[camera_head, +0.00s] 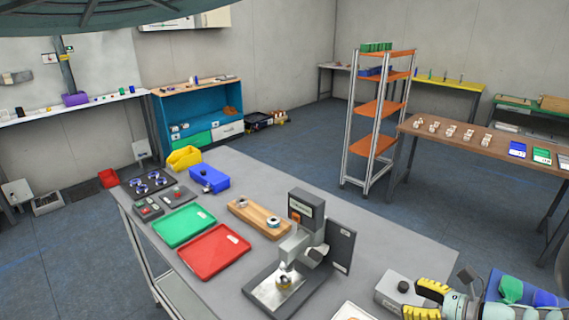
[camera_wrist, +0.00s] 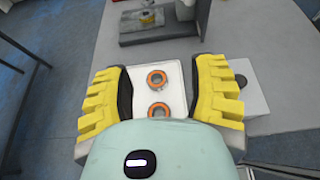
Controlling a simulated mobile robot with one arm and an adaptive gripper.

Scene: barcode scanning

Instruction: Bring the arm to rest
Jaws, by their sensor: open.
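My gripper (camera_wrist: 160,95) has yellow ribbed fingers and shows large in the wrist view. Its fingers are spread apart with nothing held between them. Below the gap lies a white plate with two orange-rimmed rings (camera_wrist: 157,78). In the head view my gripper (camera_head: 430,300) is at the lower right, over the near right end of the grey table (camera_head: 385,245). Part of the white plate (camera_head: 352,312) shows at the bottom edge there. The rest of my arm is partly cut off by the frame.
A scanner stand (camera_head: 308,225) rises from the table left of my gripper. A grey box with a black knob (camera_head: 395,290) is close beside it. A red tray (camera_head: 214,255) and a green tray (camera_head: 183,226) lie farther left. An orange shelf rack (camera_head: 377,109) stands behind.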

